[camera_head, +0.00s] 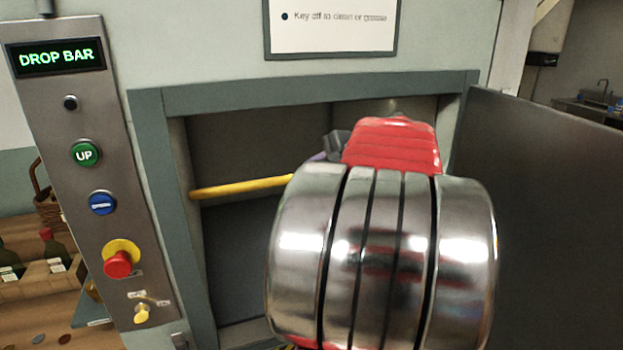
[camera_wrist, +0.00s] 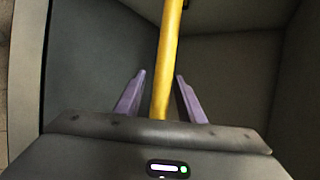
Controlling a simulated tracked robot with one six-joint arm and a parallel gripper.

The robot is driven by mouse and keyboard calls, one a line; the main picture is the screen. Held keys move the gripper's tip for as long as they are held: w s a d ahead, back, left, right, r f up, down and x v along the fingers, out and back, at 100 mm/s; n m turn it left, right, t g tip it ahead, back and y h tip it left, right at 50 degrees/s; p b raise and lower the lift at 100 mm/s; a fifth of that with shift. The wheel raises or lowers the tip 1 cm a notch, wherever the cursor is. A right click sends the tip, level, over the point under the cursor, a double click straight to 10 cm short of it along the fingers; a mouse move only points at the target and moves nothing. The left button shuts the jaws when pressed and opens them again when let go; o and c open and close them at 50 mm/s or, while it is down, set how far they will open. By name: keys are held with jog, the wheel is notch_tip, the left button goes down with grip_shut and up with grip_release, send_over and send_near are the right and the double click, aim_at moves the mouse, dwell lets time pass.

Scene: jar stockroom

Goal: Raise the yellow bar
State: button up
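In the wrist view the yellow bar (camera_wrist: 167,60) runs away from my gripper (camera_wrist: 158,92). The two purple fingers stand apart, one on each side of the bar, with a visible gap to it on both sides. In the head view my arm covers most of the gripper, and only a bit of purple shows beside the bar.
An open door (camera_head: 540,200) stands at right. Frame edges (camera_head: 160,180) surround the opening.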

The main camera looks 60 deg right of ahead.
jog(key=v, duration=1.3)
jog(key=shift+s+r, duration=0.15)
jog(key=shift+s, duration=0.15)
